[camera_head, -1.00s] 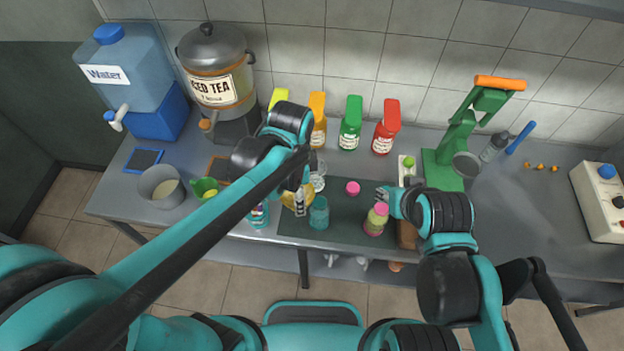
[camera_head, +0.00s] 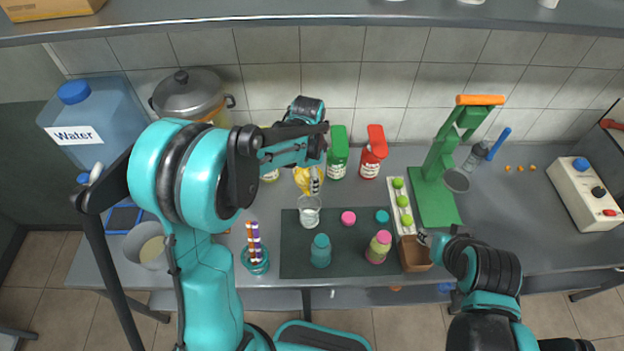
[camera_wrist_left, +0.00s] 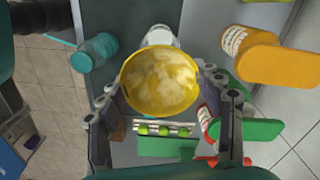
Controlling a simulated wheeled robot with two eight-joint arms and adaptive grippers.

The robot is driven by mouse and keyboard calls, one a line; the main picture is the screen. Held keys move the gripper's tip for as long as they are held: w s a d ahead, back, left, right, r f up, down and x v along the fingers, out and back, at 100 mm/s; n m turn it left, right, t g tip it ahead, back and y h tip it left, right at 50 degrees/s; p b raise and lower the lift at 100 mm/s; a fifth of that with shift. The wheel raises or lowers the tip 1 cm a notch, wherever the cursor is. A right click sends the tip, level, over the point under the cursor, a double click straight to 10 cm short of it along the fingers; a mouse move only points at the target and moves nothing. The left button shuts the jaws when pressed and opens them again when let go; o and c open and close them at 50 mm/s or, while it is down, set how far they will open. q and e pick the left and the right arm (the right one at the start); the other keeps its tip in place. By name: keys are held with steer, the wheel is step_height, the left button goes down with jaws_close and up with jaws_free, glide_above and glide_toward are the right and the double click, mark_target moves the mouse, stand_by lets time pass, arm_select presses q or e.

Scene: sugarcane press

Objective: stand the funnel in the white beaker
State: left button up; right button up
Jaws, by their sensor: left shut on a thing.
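The yellow funnel (camera_head: 302,181) is held by my left gripper (camera_head: 315,180), partly hidden behind the fingers. In the left wrist view the funnel (camera_wrist_left: 160,84) shows its wide round mouth between the two fingers; its spout is hidden. The beaker (camera_head: 309,212), clear to whitish, stands upright at the mat's back left edge. In the head view it is just in front of and below the funnel. In the wrist view the beaker (camera_wrist_left: 161,34) shows beyond the funnel's rim. The funnel appears above the table. My right gripper (camera_head: 425,238) is at the brown box; its fingers are too small to read.
On the dark mat (camera_head: 345,225) stand a teal bottle (camera_head: 320,252) and a pink-capped bottle (camera_head: 379,247), with two loose caps. A green bottle (camera_head: 338,152) and a red bottle (camera_head: 372,152) stand behind. The brown box (camera_head: 414,255) and green press (camera_head: 437,185) are right.

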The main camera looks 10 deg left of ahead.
arm_select(q)
steer(key=shift+f+b, duration=1.35)
steer(key=shift+f, duration=0.75)
step_height(320, 180, down, 7)
steer(key=b, duration=0.5)
steer(key=shift+r+b, duration=0.15)
steer(key=shift+b, duration=0.15)
steer(key=o, duration=1.4)
steer(key=shift+r+p, duration=2.25)
steer(key=shift+r, duration=1.2)
